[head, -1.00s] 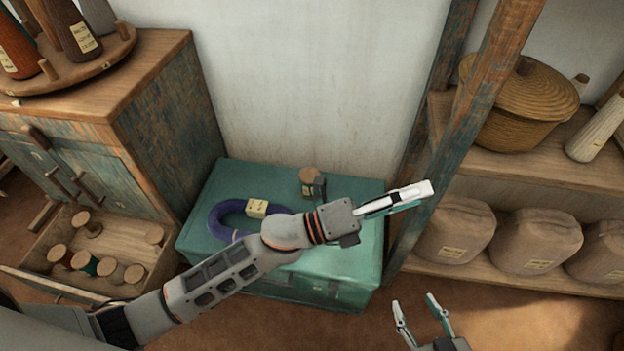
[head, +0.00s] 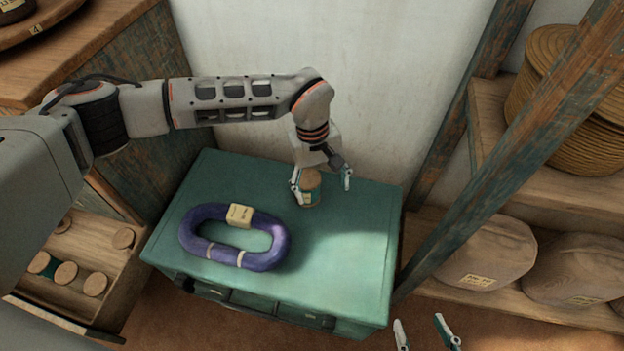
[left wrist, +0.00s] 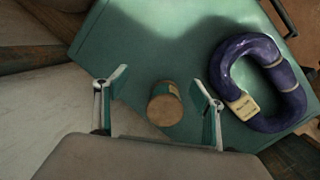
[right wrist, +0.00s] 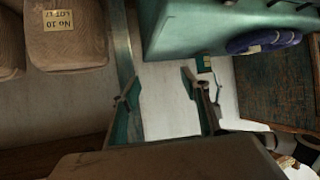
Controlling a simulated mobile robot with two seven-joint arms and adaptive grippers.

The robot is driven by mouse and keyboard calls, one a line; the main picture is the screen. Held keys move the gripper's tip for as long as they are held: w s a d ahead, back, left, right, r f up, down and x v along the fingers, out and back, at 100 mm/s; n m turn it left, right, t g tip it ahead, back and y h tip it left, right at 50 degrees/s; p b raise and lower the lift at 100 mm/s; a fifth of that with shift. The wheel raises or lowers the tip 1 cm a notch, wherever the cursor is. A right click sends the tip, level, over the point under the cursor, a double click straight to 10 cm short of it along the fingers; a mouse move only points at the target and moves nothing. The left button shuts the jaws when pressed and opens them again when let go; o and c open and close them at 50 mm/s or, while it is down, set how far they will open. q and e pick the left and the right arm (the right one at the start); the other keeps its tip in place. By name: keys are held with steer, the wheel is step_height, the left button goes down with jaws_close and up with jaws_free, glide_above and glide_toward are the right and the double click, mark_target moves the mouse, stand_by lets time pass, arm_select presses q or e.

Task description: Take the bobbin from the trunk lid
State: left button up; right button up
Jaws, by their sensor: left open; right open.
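The bobbin (head: 310,187), with a round wooden end and a pale label, stands on the green trunk lid (head: 345,235) near the wall. My left gripper (head: 321,184) is open above it, pointing down, with one finger at each side. In the left wrist view the bobbin (left wrist: 165,103) lies between the open fingers (left wrist: 160,88), with a visible space to each finger. I cannot tell how far the fingertips are above the lid. My right gripper (head: 426,335) is open and empty, low at the front right of the trunk. It shows open in the right wrist view (right wrist: 158,80).
A purple yarn hank (head: 268,243) with a tag lies on the lid, left of the bobbin. An open drawer (head: 70,265) with several bobbins is at the left. A slanted wooden post (head: 500,160) and shelves with sacks (head: 486,250) stand at the right.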

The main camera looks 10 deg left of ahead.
mark_target(307, 179)
arm_select(q)
steer(key=shift+m+t+y, duration=0.4)
steer(key=shift+y, duration=0.5)
steer(key=w+a, duration=0.4)
steer(key=a, duration=0.1)
steer(key=shift+w, duration=0.15)
steer(key=shift+f+b, duration=0.3)
steer(key=shift+b, duration=0.1)
steer(key=f, duration=0.2)
steer(key=f+b, duration=0.2)
steer(key=f, duration=0.1)
steer(key=shift+s+d+f, duration=0.1)
steer(key=shift+s+f, duration=0.15)
steer(key=shift+f, duration=0.05)
steer(key=shift+w+f, duration=0.25)
steer(key=shift+f, duration=0.25)
steer(key=shift+r, duration=0.1)
steer(key=c, duration=1.1)
steer(key=shift+c, duration=0.8)
arm_select(e)
steer(key=shift+w+a+r+m+t+y, duration=0.2)
steer(key=shift+w+a+r, duration=0.2)
steer(key=shift+a, duration=0.15)
steer(key=shift+w+a+r+m+t+y, duration=0.1)
steer(key=shift+w+a+r+m, duration=0.15)
steer(key=shift+a+r, duration=0.2)
